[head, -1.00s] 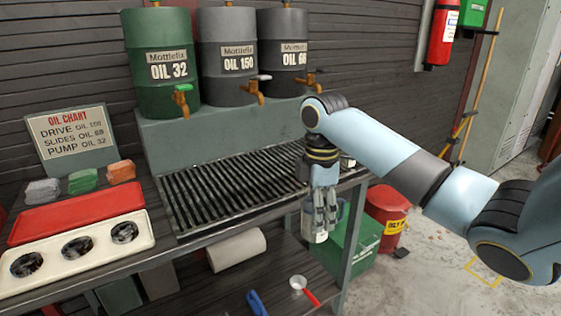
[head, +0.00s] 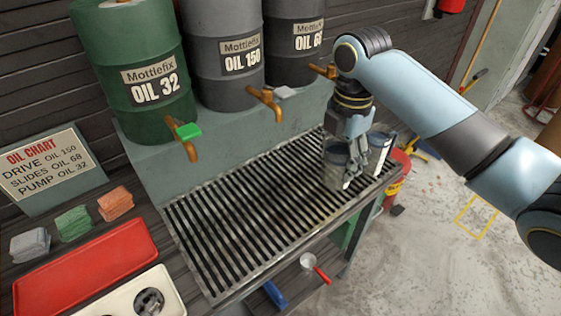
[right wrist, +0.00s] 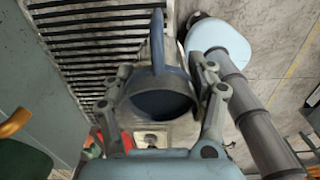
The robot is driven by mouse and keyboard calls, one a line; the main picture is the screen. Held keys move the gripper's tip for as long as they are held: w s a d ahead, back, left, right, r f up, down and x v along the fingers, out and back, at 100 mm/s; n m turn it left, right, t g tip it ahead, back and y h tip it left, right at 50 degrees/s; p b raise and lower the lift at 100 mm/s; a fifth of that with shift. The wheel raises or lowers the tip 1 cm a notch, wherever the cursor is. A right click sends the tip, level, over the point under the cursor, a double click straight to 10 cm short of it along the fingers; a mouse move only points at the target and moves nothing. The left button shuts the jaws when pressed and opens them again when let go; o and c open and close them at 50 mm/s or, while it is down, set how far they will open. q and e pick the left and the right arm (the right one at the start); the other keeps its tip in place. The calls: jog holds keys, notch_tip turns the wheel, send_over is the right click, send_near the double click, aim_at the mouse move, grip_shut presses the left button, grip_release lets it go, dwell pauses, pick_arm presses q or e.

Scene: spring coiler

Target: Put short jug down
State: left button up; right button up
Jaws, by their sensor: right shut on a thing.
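A short grey-blue jug (head: 336,166) is in my right gripper (head: 357,168), over the right end of the slatted drip grate (head: 235,210). The jug looks about upright. I cannot tell whether its base touches the slats. In the right wrist view the jug's open mouth (right wrist: 160,103) sits between the two fingers of the right gripper (right wrist: 165,72), which are shut on it. My left gripper is not in view.
Oil drums with taps (head: 186,135) stand along the back. The grate's middle and left are clear. A red tray (head: 85,262) and folded cloths (head: 75,223) lie at left.

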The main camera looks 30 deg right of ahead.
jog(key=shift+w+a+f, duration=1.25)
jog(key=shift+w+f, duration=0.2)
jog(key=shift+f, duration=0.35)
jog(key=shift+w+a+f, duration=1.2)
jog(key=shift+w+f, duration=0.2)
jog(key=shift+f, duration=0.35)
jog(key=shift+w+a+f, duration=1.25)
jog(key=shift+w+f, duration=0.2)
jog(key=shift+f, duration=0.35)
jog(key=shift+f, duration=0.1)
jog(key=o, duration=1.3)
